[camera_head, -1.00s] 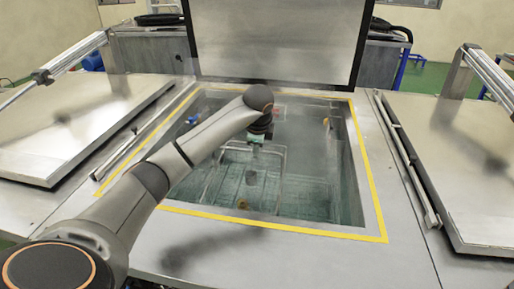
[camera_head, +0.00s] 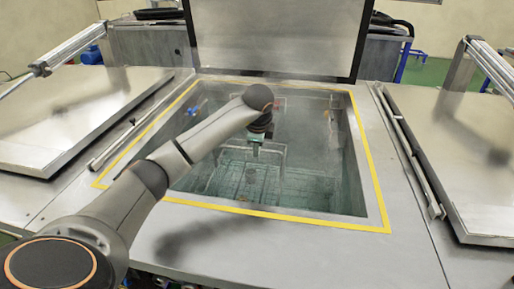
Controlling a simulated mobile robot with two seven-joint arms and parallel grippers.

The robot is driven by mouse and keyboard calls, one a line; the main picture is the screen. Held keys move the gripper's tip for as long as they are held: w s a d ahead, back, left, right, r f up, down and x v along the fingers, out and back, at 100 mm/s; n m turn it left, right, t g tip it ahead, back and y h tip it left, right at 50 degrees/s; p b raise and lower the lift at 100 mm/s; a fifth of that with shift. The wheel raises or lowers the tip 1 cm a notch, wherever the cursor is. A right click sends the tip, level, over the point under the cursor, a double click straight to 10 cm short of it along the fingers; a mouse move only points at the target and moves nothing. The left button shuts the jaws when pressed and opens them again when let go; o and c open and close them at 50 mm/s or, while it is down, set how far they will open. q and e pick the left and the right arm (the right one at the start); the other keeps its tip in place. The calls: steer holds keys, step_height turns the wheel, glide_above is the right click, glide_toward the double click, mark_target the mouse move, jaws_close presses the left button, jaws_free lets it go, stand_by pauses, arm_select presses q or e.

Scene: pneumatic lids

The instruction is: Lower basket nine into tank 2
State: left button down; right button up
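The open tank (camera_head: 300,212) in the middle has a yellow-edged rim, and its lid (camera_head: 275,38) stands upright behind it. A wire-mesh basket (camera_head: 245,180) with a tall handle frame hangs inside the tank opening, below the rim. Its number cannot be read. My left gripper (camera_head: 257,146) is inside the opening at the middle of the handle's top bar and appears shut on it. My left forearm comes in from the lower left and hides part of the tank's left side. My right gripper is not in view.
Closed metal lids lie to the left (camera_head: 75,115) and right (camera_head: 465,150) of the tank, with cylinders above them. Small coloured fittings (camera_head: 328,117) sit at the tank's inner walls. The deck in front is clear.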

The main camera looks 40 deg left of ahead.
arm_select(q)
steer(key=shift+r, duration=0.1)
stand_by(0.3)
steer(key=c, duration=0.9)
jaws_free()
steer(key=shift+o, duration=0.3)
steer(key=shift+s+d+f, duration=0.1)
steer(key=shift+f, duration=0.2)
steer(key=w+a+r+p+v, duration=0.1)
steer(key=p+v, duration=0.3)
steer(key=v, duration=0.7)
steer(key=w+a+r+p+v, duration=0.1)
steer(key=p+v, duration=0.4)
steer(key=v, duration=0.7)
steer(key=shift+w+a+r, duration=0.5)
steer(key=shift+w+a, duration=0.15)
steer(key=shift+w, duration=0.15)
